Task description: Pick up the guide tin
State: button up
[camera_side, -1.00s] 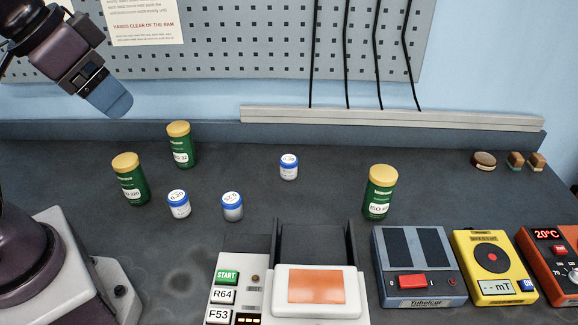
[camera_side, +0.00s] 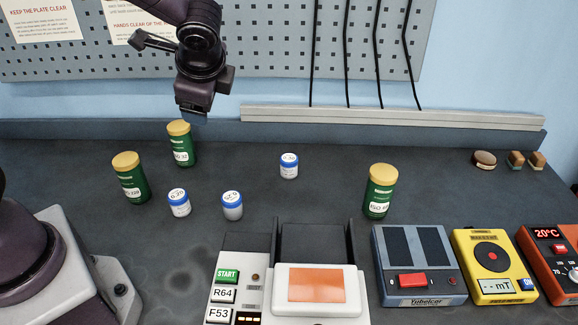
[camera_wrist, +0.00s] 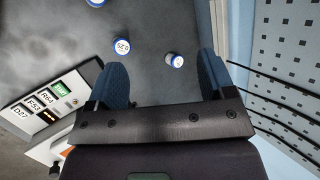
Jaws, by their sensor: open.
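Three green tins with yellow lids stand upright on the dark bench: one at the left (camera_side: 131,182), one at the back left marked ISO 32 (camera_side: 182,150), and one right of centre (camera_side: 380,196). I cannot read which one is the guide tin. My gripper (camera_side: 193,117) hangs above the bench's back edge, pointing down, just above and right of the ISO 32 tin in the side view. In the wrist view my gripper (camera_wrist: 160,78) is open, its blue fingers wide apart with nothing between them. No green tin shows in the wrist view.
Three small blue-lidded jars (camera_side: 179,206) (camera_side: 232,208) (camera_side: 289,168) stand among the tins. At the front are a control panel (camera_side: 228,276), a white unit with an orange plate (camera_side: 318,287) and a grey device (camera_side: 418,262).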

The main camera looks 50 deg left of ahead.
jog(key=w+d+f+m+t+y, duration=0.3)
jog(key=w+d+f+m, duration=0.1)
jog(key=w+f+m, duration=0.6)
jog(key=m+t, duration=0.3)
jog(key=m, duration=0.3)
send_near(289, 166)
jog(key=shift+s+d, duration=0.15)
jog(key=shift+d, duration=0.1)
jog(key=shift+a+f+m+t, duration=0.15)
jog(key=shift+f+m+t, duration=0.05)
jog(key=shift+m+t, duration=0.1)
jog(key=x, duration=1.2)
jog(key=shift+a, duration=0.2)
jog(key=c, duration=1)
